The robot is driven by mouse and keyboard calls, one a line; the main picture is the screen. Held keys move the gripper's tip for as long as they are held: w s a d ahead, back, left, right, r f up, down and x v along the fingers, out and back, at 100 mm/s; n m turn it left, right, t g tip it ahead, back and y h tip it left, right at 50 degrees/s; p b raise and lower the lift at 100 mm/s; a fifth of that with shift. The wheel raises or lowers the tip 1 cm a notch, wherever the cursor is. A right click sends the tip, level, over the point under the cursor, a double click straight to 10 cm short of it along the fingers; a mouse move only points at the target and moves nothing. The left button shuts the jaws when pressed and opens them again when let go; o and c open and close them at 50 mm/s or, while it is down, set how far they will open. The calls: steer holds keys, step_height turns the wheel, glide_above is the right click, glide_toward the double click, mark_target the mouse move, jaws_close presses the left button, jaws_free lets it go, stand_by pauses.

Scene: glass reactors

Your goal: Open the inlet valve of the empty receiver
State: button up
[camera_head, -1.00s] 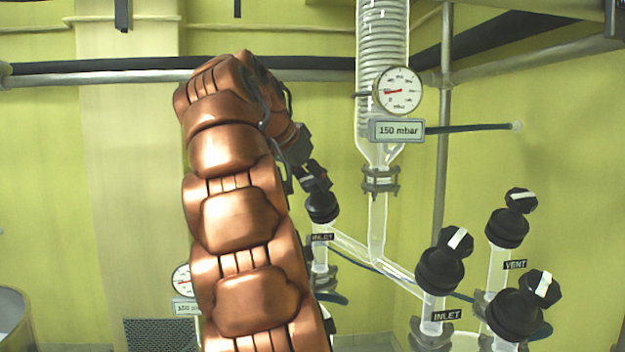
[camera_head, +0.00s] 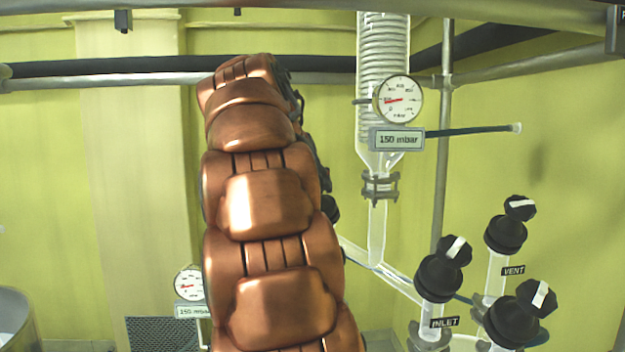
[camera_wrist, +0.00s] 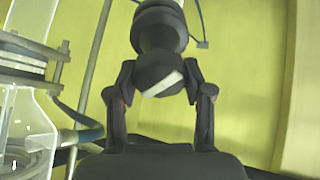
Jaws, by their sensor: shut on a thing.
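My gripper (camera_wrist: 159,80) is shut on the black valve knob (camera_wrist: 158,62) with a white pointer mark, one finger on each side. In the head view my arm hides the gripper and nearly all of this left inlet valve; only a dark edge of it (camera_head: 331,208) shows. A second inlet valve (camera_head: 444,270), with black knob, white pointer and INLET label (camera_head: 444,322), stands to the right, apart from my gripper. The contents of the receivers cannot be seen.
A vent valve (camera_head: 507,232) and another black-knobbed valve (camera_head: 520,312) stand at the right. A glass condenser (camera_head: 383,45) with a gauge (camera_head: 398,99) and a 150 mbar sign (camera_head: 397,139) hangs behind. In the wrist view, glassware (camera_wrist: 22,125) and a hose (camera_wrist: 80,122) are at the left.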

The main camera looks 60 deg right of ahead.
steer(key=n+p, duration=0.1)
steer(key=n, duration=0.3)
steer(key=shift+w+r+t, duration=0.1)
steer(key=shift+t, duration=0.3)
steer(key=n+y+p, duration=0.1)
steer(key=n, duration=0.2)
steer(key=shift+n+t, duration=0.3)
steer(key=shift+n, duration=0.1)
steer(key=n+y, duration=0.1)
steer(key=n, duration=0.3)
steer(key=shift+w+a, duration=0.1)
steer(key=shift+n, duration=1.3)
steer(key=shift+y, duration=0.3)
steer(key=o, duration=1.2)
steer(key=shift+c, duration=0.2)
